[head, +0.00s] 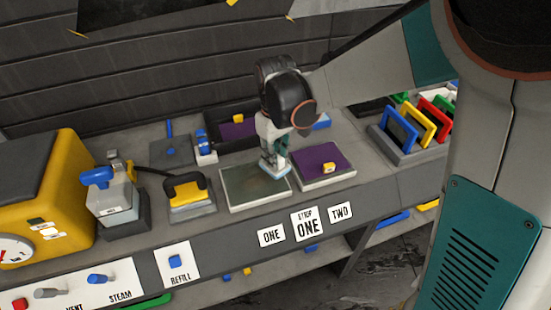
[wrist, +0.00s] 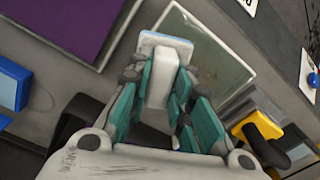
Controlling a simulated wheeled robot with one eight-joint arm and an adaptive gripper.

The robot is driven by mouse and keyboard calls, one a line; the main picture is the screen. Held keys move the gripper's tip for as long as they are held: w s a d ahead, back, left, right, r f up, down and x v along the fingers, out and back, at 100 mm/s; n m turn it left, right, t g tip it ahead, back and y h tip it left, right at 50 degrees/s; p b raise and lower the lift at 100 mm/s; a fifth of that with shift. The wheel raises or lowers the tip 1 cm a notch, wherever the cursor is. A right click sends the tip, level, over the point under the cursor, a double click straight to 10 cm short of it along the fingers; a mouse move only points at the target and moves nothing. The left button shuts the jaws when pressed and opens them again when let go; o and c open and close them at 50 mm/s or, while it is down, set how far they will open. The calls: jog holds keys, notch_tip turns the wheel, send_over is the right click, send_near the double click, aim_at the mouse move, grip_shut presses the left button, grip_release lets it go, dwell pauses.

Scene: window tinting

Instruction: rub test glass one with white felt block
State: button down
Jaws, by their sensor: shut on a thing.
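Test glass one (head: 245,190) is a dull green-grey pane in a pale frame on the bench, behind the ONE label. It also shows in the wrist view (wrist: 200,35). My gripper (head: 275,157) points down over the pane's right part. Its teal fingers, clear in the wrist view (wrist: 158,85), are shut on the white felt block (head: 275,170). The block has a white grip and a pale bluish base (wrist: 165,40). Its base overlaps the pane's right side in the head view. I cannot tell whether it touches the glass. My fingers hide part of the block.
A purple pane (head: 315,160) bearing a small yellow block (head: 329,168) lies close on the right. A dark tray (head: 235,128) is behind, and a rack of coloured frames (head: 405,130) is right.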

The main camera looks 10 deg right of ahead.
jog(key=shift+w+d+r+p, duration=0.15)
jog(key=shift+r+p, duration=0.35)
jog(key=shift+r, duration=0.4)
jog(key=shift+r+p, duration=1.05)
jog(key=shift+r, duration=0.6)
